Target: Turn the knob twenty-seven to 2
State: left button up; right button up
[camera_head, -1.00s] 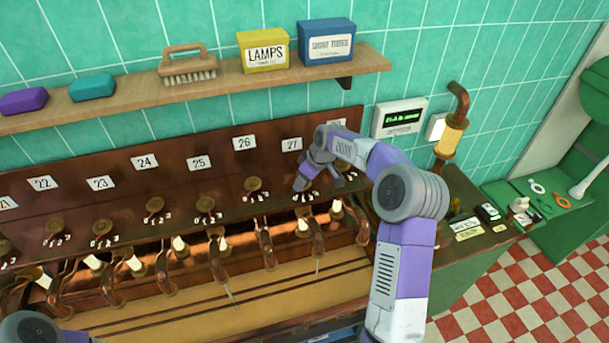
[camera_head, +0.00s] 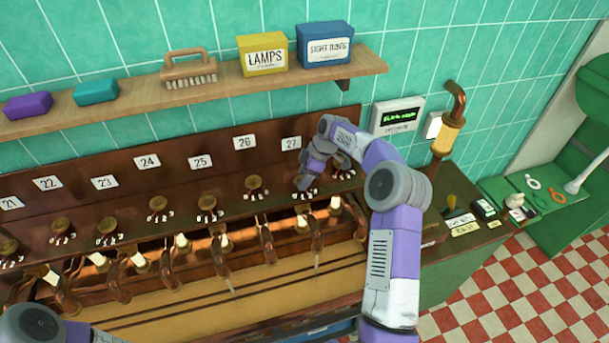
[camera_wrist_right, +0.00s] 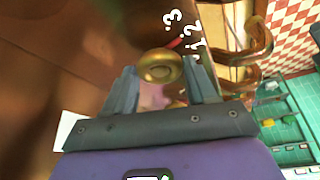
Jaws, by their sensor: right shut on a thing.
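The white number plate 27 (camera_head: 291,143) is on the copper panel. My right gripper (camera_head: 304,184) is just below and right of it and hides most of the knob there. In the right wrist view, a round brass knob (camera_wrist_right: 159,66) sits between the two grey fingers of my right gripper (camera_wrist_right: 160,80), which is shut on it. A red mark (camera_wrist_right: 178,43) beside the knob points up and right towards the white digits (camera_wrist_right: 190,28). I cannot tell exactly which digit it meets. My left gripper is out of view.
Other numbered knobs, such as the one under plate 26 (camera_head: 256,184), line the panel to the left. Copper pipes and white handles stand in front. Above is a wooden shelf (camera_head: 225,78) with boxes and a brush. A white display box (camera_head: 397,116) is right of my gripper.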

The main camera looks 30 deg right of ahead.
dwell(0.3)
jog(key=o, duration=1.1)
jog(key=shift+c, duration=0.2)
jog(key=v, duration=0.7)
jog(key=shift+r, duration=0.3)
jog(key=shift+s, duration=0.1)
